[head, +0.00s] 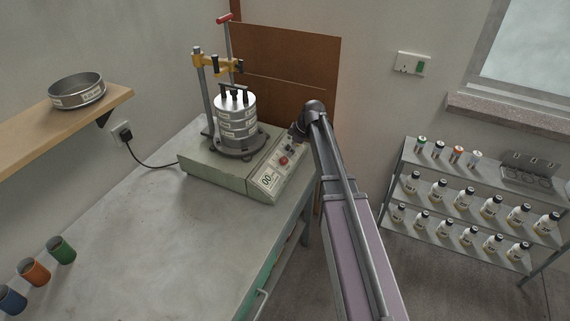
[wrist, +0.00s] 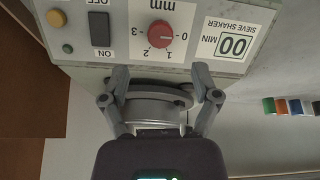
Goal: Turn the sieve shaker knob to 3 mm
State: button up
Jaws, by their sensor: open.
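The sieve shaker (head: 215,172) stands at the back of the bench, a grey-green box with a stack of metal sieves (head: 237,118) clamped on top. Its sloped front panel carries the red knob (head: 283,160). In the wrist view the panel appears upside down, and the red knob (wrist: 161,34) sits inside a white mm dial marked 0 to 3. I cannot clearly tell which mark the knob points to. My gripper (wrist: 160,84) is open, its fingers spread below the dial in the picture, apart from the knob. In the head view my arm largely hides the gripper beside the panel.
An ON/OFF rocker switch (wrist: 101,29), a yellow button (wrist: 56,18) and a 00 MIN display (wrist: 232,44) flank the dial. Several coloured cups (head: 34,272) stand at the bench's left. A bottle rack (head: 470,187) stands right. The bench front is clear.

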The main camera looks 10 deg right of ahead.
aim_at(285, 159)
jog(key=shift+b+x, duration=3.1)
jog(key=shift+x, duration=0.6)
grip_shut()
